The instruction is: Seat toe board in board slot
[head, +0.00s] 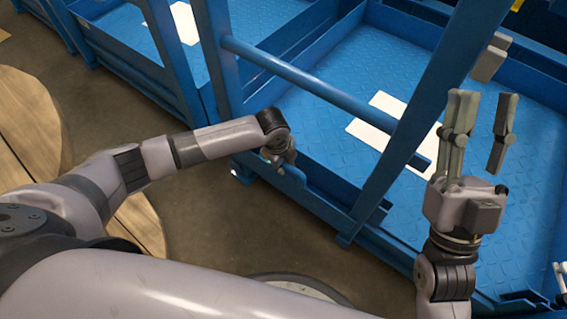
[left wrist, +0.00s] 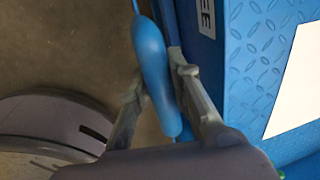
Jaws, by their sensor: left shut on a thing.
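My left gripper (head: 280,155) is low beside the near edge of the blue frame. In the left wrist view its fingers (left wrist: 160,105) are closed around a smooth, rounded blue piece (left wrist: 152,65), and I cannot tell whether this is the toe board. My right gripper (head: 481,130) is raised over the blue deck at the right, its fingers apart with nothing between them. I cannot clearly pick out the toe board or the board slot in either view.
A blue diamond-plate deck (head: 480,235) carries a white sheet (head: 385,122). A blue bar (head: 310,80) and a slanted blue post (head: 420,110) stand between my arms. A round wooden top (head: 30,130) is at the left. Bare floor (head: 215,220) lies below my left arm.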

